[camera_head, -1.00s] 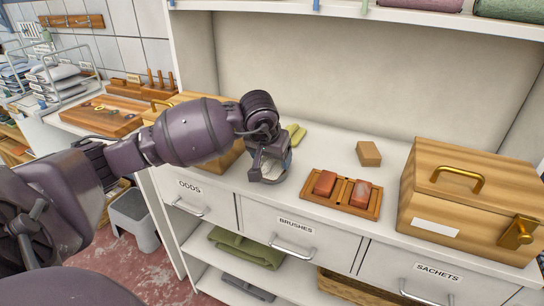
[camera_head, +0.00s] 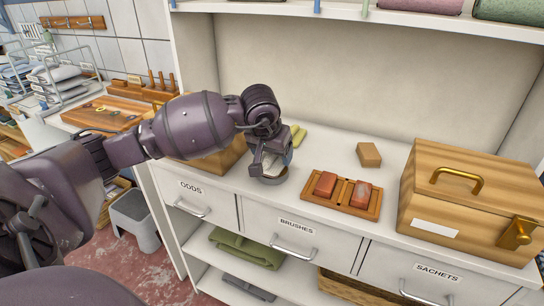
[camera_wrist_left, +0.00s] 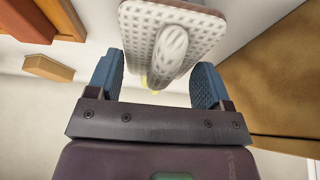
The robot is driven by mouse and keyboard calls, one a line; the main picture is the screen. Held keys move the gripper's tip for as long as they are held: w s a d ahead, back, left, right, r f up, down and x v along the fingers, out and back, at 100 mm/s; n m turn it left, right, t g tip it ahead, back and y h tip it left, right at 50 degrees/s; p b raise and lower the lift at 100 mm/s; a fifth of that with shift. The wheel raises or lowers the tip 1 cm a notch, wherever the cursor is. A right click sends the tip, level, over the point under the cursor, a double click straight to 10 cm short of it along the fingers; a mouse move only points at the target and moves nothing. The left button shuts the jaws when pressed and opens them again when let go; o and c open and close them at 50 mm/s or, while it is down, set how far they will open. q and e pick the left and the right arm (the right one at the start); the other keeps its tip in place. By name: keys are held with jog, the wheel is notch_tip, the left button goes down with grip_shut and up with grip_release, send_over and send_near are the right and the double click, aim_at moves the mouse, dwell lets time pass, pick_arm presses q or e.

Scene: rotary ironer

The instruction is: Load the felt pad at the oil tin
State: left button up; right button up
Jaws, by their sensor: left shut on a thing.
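My left gripper (camera_head: 268,164) is over the counter, between the wooden box on the left and the brown tray. In the left wrist view, the pale, dotted felt pad (camera_wrist_left: 138,22) with its rounded grip is between the blue fingers (camera_wrist_left: 155,82). The gripper is shut on the pad. I cannot tell whether the pad touches the tin. My right gripper is not in view.
A brown tray (camera_head: 341,207) with two reddish blocks lies right of the tin. A small wooden block (camera_head: 368,154) is behind it. A large latched wooden box (camera_head: 455,205) stands at right. Yellow-green pieces (camera_head: 298,135) lie behind the gripper. A shelf (camera_head: 400,14) runs above.

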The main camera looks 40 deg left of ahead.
pick_arm(q)
jog(key=shift+r+p, duration=0.5)
jog(key=shift+r, duration=2.2)
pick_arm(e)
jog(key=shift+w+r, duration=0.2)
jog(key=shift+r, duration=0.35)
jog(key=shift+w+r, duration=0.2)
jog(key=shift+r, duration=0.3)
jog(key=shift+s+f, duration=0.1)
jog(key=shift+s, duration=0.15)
